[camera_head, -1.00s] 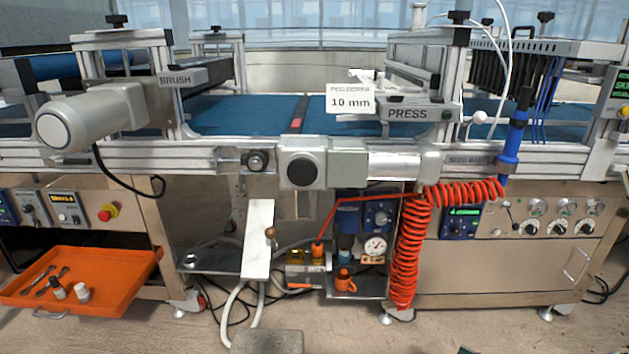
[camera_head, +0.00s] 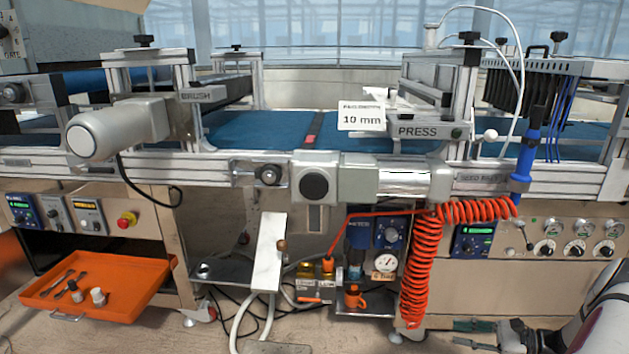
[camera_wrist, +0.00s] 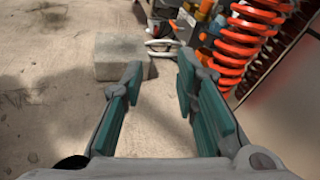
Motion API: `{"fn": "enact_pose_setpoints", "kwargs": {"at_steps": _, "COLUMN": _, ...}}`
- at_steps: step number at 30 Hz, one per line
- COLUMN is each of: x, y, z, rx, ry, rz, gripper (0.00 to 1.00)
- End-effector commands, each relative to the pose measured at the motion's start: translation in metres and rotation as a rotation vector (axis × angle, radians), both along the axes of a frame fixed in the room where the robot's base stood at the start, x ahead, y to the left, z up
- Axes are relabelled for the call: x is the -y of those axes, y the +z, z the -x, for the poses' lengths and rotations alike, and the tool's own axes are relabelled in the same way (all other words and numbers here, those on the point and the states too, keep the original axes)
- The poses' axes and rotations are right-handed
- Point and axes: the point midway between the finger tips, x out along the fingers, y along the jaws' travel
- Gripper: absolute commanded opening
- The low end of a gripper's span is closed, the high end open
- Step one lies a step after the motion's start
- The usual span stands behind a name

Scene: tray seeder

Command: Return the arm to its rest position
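My gripper (camera_wrist: 160,68) is open in the wrist view, with its two teal-padded fingers apart and nothing between them. It points down over the concrete floor. In the head view my gripper (camera_head: 460,333) shows small at the lower right edge, low in front of the machine, with part of my white arm beside it. The seeder line's press (camera_head: 418,131) and brush (camera_head: 205,95) stand well above and away from it.
An orange coiled hose (camera_head: 418,265) hangs close by, and also shows at the upper right in the wrist view (camera_wrist: 240,50). A grey block (camera_wrist: 120,57) lies on the floor ahead. An orange tray (camera_head: 130,290) with small tools sits at left. Open floor shows left of my gripper.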

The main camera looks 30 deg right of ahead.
Motion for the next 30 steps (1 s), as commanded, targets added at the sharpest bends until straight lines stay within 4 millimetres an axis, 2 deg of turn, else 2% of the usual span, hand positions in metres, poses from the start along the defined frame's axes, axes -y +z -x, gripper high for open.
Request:
{"fn": "enact_pose_setpoints", "kwargs": {"at_steps": 1, "x": -0.009, "y": 0.026, "z": -0.016, "rx": -0.01, "ry": 0.071, "rz": 0.044, "gripper": 0.28}}
{"fn": "enact_pose_setpoints", "kwargs": {"at_steps": 6, "x": -0.048, "y": 0.092, "z": -0.051, "rx": -0.042, "ry": 0.284, "rz": 0.17, "gripper": 0.28}}
{"fn": "enact_pose_setpoints", "kwargs": {"at_steps": 11, "x": -0.094, "y": 0.151, "z": -0.073, "rx": -0.06, "ry": 0.475, "rz": 0.294, "gripper": 0.28}}
{"fn": "enact_pose_setpoints", "kwargs": {"at_steps": 15, "x": -0.14, "y": 0.2, "z": -0.083, "rx": -0.069, "ry": 0.636, "rz": 0.406, "gripper": 0.28}}
{"fn": "enact_pose_setpoints", "kwargs": {"at_steps": 19, "x": -0.185, "y": 0.241, "z": -0.084, "rx": -0.068, "ry": 0.781, "rz": 0.514, "gripper": 0.28}}
{"fn": "enact_pose_setpoints", "kwargs": {"at_steps": 23, "x": -0.23, "y": 0.278, "z": -0.076, "rx": -0.061, "ry": 0.919, "rz": 0.623, "gripper": 0.28}}
{"fn": "enact_pose_setpoints", "kwargs": {"at_steps": 30, "x": -0.309, "y": 0.333, "z": -0.041, "rx": -0.025, "ry": 1.155, "rz": 0.831, "gripper": 0.28}}
